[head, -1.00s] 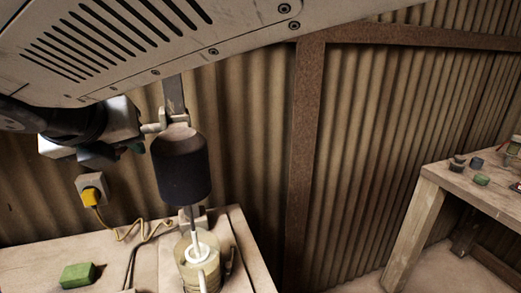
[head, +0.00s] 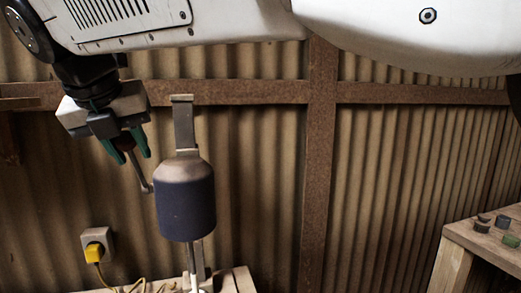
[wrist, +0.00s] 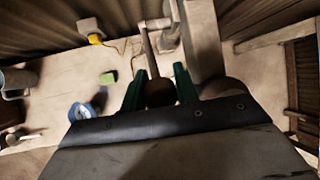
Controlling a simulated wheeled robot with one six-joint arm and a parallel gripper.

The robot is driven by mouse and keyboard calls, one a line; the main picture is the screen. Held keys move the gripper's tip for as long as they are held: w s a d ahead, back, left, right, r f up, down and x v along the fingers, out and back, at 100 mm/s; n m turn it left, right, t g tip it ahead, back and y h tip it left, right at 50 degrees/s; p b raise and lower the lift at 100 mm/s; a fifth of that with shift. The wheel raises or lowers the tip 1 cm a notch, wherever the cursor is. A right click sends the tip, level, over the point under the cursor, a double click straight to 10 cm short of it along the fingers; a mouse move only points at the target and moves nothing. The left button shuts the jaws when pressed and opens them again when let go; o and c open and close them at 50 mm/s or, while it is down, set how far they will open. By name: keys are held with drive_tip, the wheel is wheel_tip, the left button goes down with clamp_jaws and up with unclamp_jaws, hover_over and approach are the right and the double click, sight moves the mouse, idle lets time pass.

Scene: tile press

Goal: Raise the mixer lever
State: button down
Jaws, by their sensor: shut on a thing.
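The mixer's dark cylindrical head (head: 185,205) hangs on an upright post in the head view. Its lever (head: 145,180) is a thin metal rod at the head's left side, slanting up and left to a dark knob. My gripper (head: 129,150) is left of and above the mixer head, its green fingers shut on the knob end of the lever. In the wrist view, the round brown knob (wrist: 160,94) sits between the fingers (wrist: 160,80), and the lever rod (wrist: 150,50) runs away beyond it. The lever's pivot is not clearly visible.
A wall socket with a yellow plug (head: 93,254) is at lower left. A green block (wrist: 108,78) and a blue round object (wrist: 85,112) lie on the bench (wrist: 60,80). Another wooden table (head: 490,238) stands at right. Corrugated wall (head: 260,180) is close behind.

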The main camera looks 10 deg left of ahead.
drive_tip(key=shift+w+d+r, duration=0.1)
drive_tip(key=shift+w+r, duration=0.05)
drive_tip(key=shift+r, duration=0.1)
drive_tip(key=c, duration=1.1)
unclamp_jaws()
drive_tip(key=shift+f, duration=0.1)
drive_tip(key=v, duration=0.7)
drive_tip(key=shift+r, duration=0.4)
